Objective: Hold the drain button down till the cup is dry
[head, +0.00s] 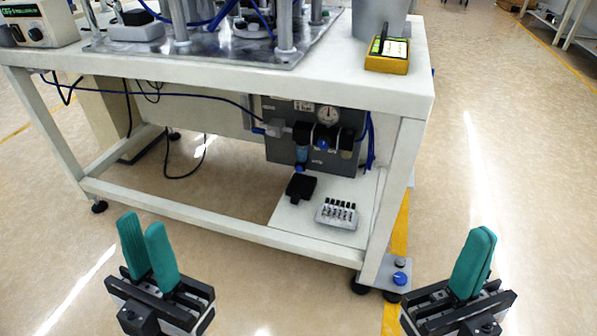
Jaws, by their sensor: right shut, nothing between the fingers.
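Under the table, a grey panel (282,150) carries an air unit with a round gauge (328,115). A small bluish cup (302,155) hangs at the unit's left, with a small blue button-like part (299,168) at its bottom; I take this for the drain button. The liquid level in the cup is too small to tell. My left gripper (146,236) is open and empty, low at the left in front of the table. My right gripper (480,240) is shut and empty, low at the right. Both are well apart from the cup.
The white table (340,85) overhangs the panel, with a front leg (393,190) and a low front rail (220,226). A black pedal-like block (301,187) and a valve block (337,213) sit on the lower shelf. A blue knob (400,278) stands by the leg. Open floor lies in front.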

